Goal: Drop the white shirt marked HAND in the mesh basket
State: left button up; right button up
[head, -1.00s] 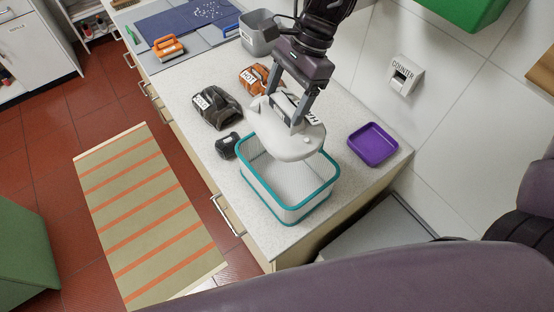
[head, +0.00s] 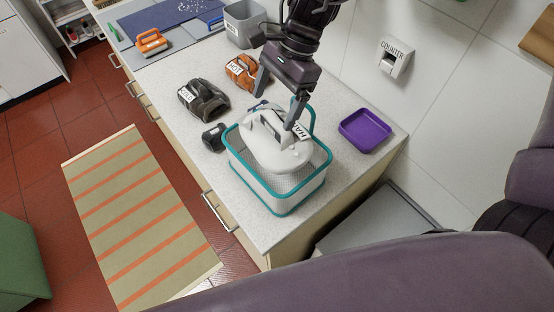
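The white shirt (head: 275,150), a bundled piece with a label partly reading HAND, rests in the mesh basket (head: 282,209), bulging above its teal rim at the left and back. My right gripper (head: 275,110) is above it with its fingers spread. One fingertip is just above the shirt's back edge; the other overlaps the label in the picture, and I cannot tell whether it touches. The basket's far rim is partly hidden by the shirt and gripper. My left gripper is not in view.
A dark bundle (head: 205,99), an orange bundle (head: 243,71) and a small black item (head: 213,137) lie left of and behind the basket. A purple tray (head: 365,131) is to its right. A grey bin (head: 243,24) stands at the back. The counter's front corner is clear.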

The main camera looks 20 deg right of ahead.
jog(key=shift+o, duration=1.1)
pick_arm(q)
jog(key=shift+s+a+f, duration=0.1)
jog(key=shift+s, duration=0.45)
pick_arm(e)
jog(key=shift+w, duration=0.1)
pick_arm(q)
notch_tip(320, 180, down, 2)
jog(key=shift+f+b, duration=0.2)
jog(key=shift+b, duration=1)
pick_arm(e)
jog(key=v, duration=0.7)
jog(key=shift+r, duration=0.4)
jog(key=shift+f, duration=0.1)
